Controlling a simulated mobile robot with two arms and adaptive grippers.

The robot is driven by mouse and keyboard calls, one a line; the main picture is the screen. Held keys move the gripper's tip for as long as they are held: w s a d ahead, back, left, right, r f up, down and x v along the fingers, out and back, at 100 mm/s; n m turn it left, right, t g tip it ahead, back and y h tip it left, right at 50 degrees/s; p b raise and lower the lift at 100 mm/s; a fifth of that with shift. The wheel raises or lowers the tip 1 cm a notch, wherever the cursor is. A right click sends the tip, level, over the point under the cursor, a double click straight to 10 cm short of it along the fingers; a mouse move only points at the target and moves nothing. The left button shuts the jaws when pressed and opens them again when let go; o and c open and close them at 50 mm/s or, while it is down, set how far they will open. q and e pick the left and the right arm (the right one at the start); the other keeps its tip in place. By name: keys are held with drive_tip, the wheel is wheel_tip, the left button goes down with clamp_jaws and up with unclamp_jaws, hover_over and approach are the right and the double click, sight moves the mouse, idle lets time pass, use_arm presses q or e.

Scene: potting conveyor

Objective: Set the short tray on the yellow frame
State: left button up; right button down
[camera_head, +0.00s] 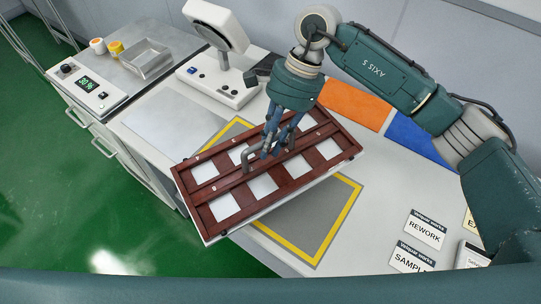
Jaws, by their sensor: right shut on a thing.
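A short dark red-brown tray (238,172) with two rows of white-looking openings is in the middle of the head view. A metal handle stands up along its middle. My right gripper (268,152) comes down from above and is shut on the tray at its middle. The tray lies across the yellow frame (340,228) marked on the bench and hides much of it. The tray is turned relative to the frame and its left end reaches past the frame's edge. I cannot tell for sure whether it touches the bench. My left gripper is not in view.
A white instrument (220,90) stands behind the tray. An orange mat (352,103) and a blue mat (415,138) lie at the back right. REWORK (424,228) and SAMPLE (411,257) cards lie at the right. A metal bin (147,60) stands on the left counter.

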sight(271, 159)
wheel_tip(271, 159, down, 3)
drive_tip(key=shift+p, duration=0.3)
wheel_tip(271, 159, down, 4)
drive_tip(key=shift+r+p, duration=0.1)
drive_tip(key=shift+p, duration=0.55)
drive_tip(key=shift+f, duration=0.3)
drive_tip(key=c, duration=1.6)
unclamp_jaws()
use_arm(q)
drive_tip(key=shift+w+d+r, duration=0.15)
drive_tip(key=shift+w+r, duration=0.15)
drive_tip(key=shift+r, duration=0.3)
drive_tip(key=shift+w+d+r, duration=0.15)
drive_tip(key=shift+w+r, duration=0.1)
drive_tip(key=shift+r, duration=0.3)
